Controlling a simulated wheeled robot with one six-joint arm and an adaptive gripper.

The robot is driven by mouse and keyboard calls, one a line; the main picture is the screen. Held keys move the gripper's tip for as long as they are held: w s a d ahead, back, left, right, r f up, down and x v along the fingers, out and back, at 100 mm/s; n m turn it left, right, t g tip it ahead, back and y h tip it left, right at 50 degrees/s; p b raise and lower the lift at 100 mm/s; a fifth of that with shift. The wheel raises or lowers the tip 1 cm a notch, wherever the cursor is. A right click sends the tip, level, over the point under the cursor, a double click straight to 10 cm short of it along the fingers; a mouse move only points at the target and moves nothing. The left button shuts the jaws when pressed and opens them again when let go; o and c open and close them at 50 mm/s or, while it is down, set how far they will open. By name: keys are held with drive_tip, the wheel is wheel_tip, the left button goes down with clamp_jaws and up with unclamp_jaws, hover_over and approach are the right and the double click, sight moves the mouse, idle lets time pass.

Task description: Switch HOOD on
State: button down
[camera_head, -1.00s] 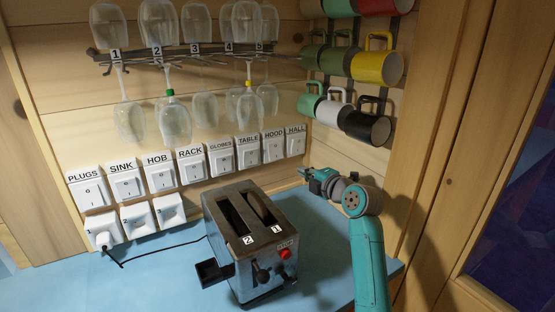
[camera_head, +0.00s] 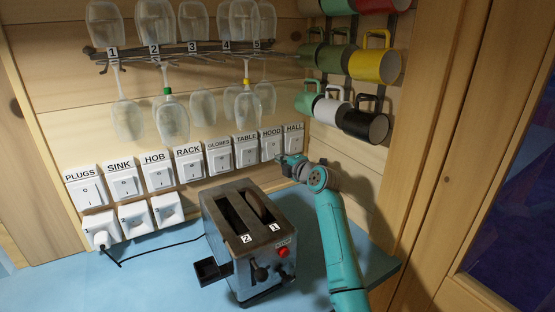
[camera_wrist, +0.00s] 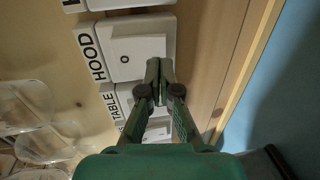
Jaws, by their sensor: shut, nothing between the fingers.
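The HOOD switch (camera_head: 270,147) is a white wall switch in the row, between TABLE and HALL. In the wrist view the HOOD switch (camera_wrist: 128,57) shows its label turned sideways and an "O" mark on its plate. My gripper (camera_head: 284,160) is at the wall row, just below and right of the HOOD switch in the head view. In the wrist view my gripper (camera_wrist: 155,66) is shut and empty, its tips close to the lower edge of the HOOD plate. I cannot tell whether they touch it.
The TABLE switch (camera_head: 246,151) and the HALL switch (camera_head: 293,140) flank HOOD. A toaster (camera_head: 213,214) stands on the blue counter (camera_head: 150,282) below. Glasses hang above, and mugs (camera_head: 364,125) hang at the right. The wooden side wall is close to my arm.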

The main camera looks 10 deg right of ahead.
drive_tip(key=shift+x, duration=0.8)
drive_tip(key=shift+w+a+f, duration=0.1)
drive_tip(key=shift+w+f, duration=0.1)
drive_tip(key=shift+w, duration=0.2)
drive_tip(key=shift+s, duration=0.15)
